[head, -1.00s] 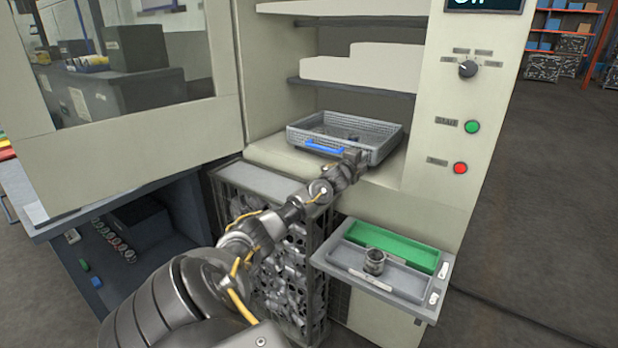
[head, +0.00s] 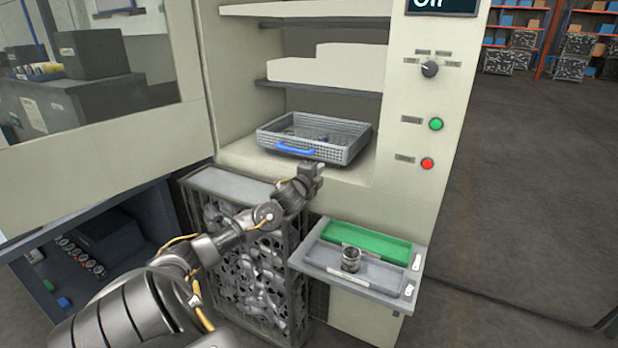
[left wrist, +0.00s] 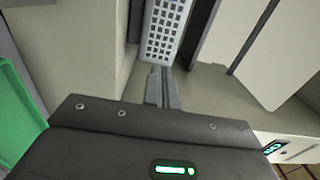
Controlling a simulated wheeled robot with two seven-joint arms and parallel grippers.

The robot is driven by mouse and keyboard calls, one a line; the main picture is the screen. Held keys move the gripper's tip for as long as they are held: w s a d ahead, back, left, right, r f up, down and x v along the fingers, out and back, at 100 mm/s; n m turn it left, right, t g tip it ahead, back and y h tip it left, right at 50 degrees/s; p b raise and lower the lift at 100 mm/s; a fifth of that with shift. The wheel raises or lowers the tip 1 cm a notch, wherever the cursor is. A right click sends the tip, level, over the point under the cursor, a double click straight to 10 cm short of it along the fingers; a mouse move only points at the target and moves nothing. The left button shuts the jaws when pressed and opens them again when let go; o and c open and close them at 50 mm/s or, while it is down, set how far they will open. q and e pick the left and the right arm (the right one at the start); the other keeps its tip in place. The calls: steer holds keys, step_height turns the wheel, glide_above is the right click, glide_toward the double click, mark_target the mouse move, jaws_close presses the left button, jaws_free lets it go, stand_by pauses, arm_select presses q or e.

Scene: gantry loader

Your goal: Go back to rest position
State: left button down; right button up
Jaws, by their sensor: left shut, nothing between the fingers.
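My left gripper (head: 318,171) is shut and empty, just in front of the machine's open bay and below the front right of the grey mesh basket. In the left wrist view its closed fingers (left wrist: 161,88) point toward the basket's perforated wall (left wrist: 164,36), apart from it as far as I can tell. The grey basket (head: 345,152) with a blue handle (head: 296,150) sits on the bay floor and holds some dark parts. My right gripper is not in view.
A pull-out tray (head: 375,303) with a green and a grey compartment juts out at the lower right; a metal ring part (head: 351,258) stands in the grey one. A crate of metal parts (head: 240,265) stands below the bay. Buttons and a knob (head: 430,69) are on the right panel. The right floor is clear.

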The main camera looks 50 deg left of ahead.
arm_select(q)
steer(key=v, duration=0.3)
steer(key=shift+s+d+b, duration=0.25)
steer(key=shift+d+b, duration=0.05)
steer(key=shift+d, duration=0.1)
